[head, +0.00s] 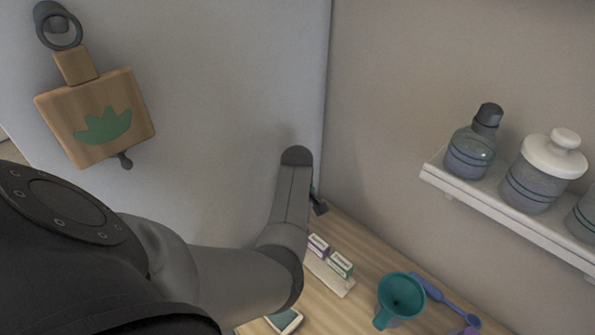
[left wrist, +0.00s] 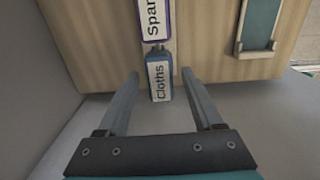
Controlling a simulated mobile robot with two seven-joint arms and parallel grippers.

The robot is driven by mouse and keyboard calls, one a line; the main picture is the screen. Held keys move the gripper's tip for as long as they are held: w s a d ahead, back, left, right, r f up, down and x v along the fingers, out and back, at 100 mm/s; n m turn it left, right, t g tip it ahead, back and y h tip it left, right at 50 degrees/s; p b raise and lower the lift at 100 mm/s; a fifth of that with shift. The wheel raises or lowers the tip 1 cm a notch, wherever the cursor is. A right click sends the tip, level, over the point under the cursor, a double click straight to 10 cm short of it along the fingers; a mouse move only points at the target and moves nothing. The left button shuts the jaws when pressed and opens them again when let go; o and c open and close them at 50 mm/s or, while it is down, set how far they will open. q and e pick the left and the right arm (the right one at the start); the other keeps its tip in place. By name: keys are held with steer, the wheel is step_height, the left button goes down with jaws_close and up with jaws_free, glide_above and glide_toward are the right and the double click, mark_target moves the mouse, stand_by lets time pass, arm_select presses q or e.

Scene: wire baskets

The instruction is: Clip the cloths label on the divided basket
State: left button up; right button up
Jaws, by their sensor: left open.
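The cloths label (left wrist: 160,82) has a white face and a blue edge. In the left wrist view it lies between the fingertips of my open left gripper (left wrist: 160,74), with a gap to each finger, so it is not gripped. In the head view my left arm covers this spot, and only a dark bit of the gripper (head: 318,205) shows past it. A purple-edged label (left wrist: 154,20), its word cut off at "Span", sits just beyond the cloths label. The divided basket is not in view. My right gripper is not in view.
A holder (head: 335,281) carries purple and green labels on the wooden top (head: 375,262). A teal funnel (head: 401,294) and blue spoon (head: 450,302) lie to its right. A teal-faced item (left wrist: 259,24) lies right of the labels. A shelf (head: 505,214) holds bottles and jars.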

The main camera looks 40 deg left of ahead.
arm_select(q)
steer(key=shift+p, duration=0.4)
stand_by(0.8)
jaws_close()
stand_by(0.5)
stand_by(0.3)
